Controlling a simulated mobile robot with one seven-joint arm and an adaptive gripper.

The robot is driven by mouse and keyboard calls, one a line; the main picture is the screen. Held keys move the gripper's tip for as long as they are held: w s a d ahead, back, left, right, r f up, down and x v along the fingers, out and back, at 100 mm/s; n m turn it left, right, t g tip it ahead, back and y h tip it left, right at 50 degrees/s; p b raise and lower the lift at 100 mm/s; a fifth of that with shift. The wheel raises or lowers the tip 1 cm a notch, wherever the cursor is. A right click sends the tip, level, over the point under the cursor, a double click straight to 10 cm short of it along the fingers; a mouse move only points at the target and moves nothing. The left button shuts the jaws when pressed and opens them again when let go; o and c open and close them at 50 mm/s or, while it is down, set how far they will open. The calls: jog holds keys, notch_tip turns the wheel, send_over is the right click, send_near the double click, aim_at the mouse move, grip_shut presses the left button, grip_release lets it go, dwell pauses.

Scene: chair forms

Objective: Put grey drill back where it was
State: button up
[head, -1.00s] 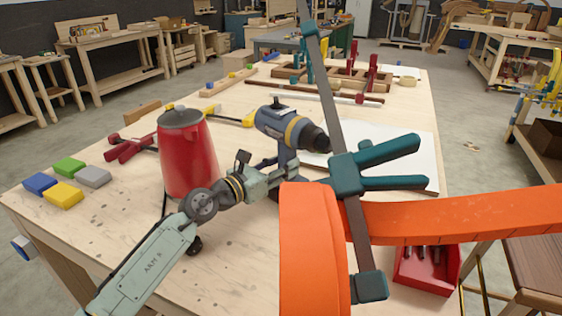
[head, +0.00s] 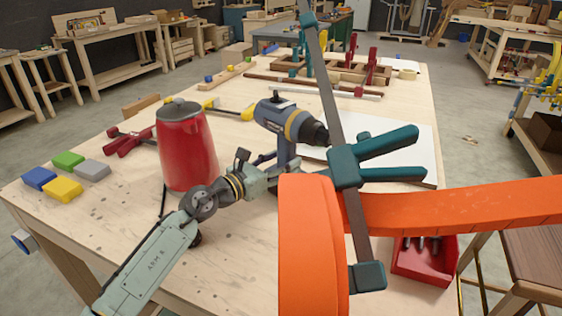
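The grey drill (head: 287,124), grey-blue with a yellow band and a black chuck pointing right, is upright at the middle of the workbench (head: 110,215), just right of a red kettle (head: 187,150). My gripper (head: 282,166), at the end of my pale green arm, is at the drill's lower handle. Its fingers are small and partly hidden by the handle and the orange chair form, so I cannot tell if they are shut on it. The drill's base is hidden too.
A large orange curved form (head: 312,240) with a teal-handled bar clamp (head: 345,165) stands in front at right. A white board (head: 405,150) lies behind it. A red bin (head: 425,262) is at the right edge.

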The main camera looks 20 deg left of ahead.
jog(key=shift+r, duration=0.1)
jog(key=shift+r, duration=0.5)
jog(key=b+v, duration=0.4)
jog(key=v, duration=0.8)
